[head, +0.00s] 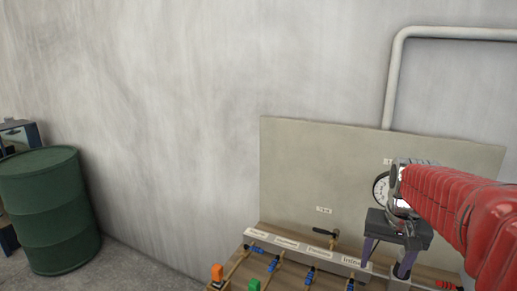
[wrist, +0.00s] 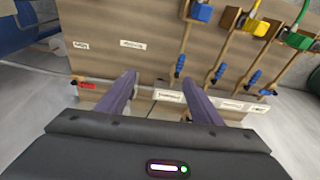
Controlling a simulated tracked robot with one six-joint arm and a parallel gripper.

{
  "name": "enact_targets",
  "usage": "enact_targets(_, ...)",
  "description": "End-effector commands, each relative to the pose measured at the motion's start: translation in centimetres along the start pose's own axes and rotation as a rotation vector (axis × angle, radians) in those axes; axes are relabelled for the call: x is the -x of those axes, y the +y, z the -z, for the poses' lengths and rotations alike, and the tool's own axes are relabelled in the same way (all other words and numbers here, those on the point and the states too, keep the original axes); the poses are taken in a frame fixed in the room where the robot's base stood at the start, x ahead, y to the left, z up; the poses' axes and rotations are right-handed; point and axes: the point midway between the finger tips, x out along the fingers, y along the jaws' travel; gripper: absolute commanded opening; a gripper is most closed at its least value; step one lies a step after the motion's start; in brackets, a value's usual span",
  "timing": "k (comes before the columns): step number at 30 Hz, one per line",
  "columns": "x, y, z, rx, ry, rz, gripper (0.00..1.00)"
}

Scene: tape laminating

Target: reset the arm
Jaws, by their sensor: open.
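My red-sleeved arm (head: 455,205) reaches in from the right in the head view. My gripper (head: 385,258) hangs over the right part of a wooden bench. In the wrist view, its two dark purple fingers (wrist: 157,84) are spread apart with nothing between them. They are above the bench edge and its labels; I cannot tell whether they touch anything.
The wooden bench (wrist: 120,65) carries blue-handled parts (head: 274,263), an orange block (head: 217,272) and a green block (head: 254,285). A green barrel (head: 50,210) stands far left.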

Motion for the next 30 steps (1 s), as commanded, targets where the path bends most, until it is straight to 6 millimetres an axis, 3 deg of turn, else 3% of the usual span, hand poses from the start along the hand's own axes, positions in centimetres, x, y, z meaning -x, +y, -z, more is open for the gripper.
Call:
enact_targets(18,0.6,-3.6,-14.1,0.250,0.129,0.046,0.60)
enact_targets(27,0.8,-4.5,-19.9,0.328,0.192,0.077,0.60)
enact_targets(30,1.5,-4.9,-21.0,0.352,0.226,0.091,0.60)
